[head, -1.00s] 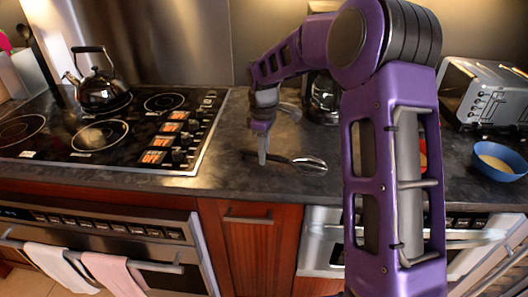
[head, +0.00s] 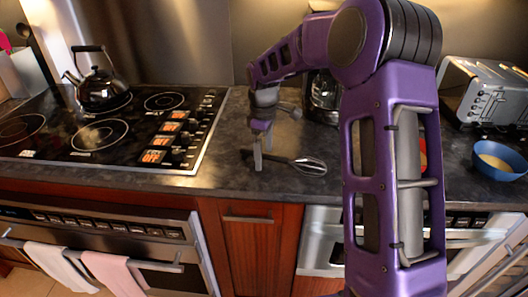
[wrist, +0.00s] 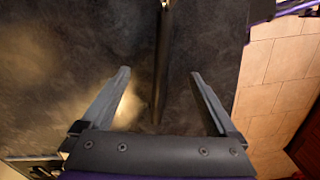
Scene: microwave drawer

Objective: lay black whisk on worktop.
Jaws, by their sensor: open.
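The black whisk (head: 286,161) lies flat on the dark worktop (head: 222,182), its wire end to the right and its handle to the left. My gripper (head: 262,156) is over the handle, just above or at the worktop. In the wrist view my gripper (wrist: 160,74) is open, and the whisk handle (wrist: 162,60) runs between the two fingers with a gap on each side. The wire end is mostly outside the wrist view.
A cooktop (head: 85,132) with a kettle (head: 103,90) is at the left. A coffee maker (head: 325,97) stands behind. A toaster (head: 484,95) and a blue bowl (head: 497,162) are at the right. The worktop's front edge is close to the whisk.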

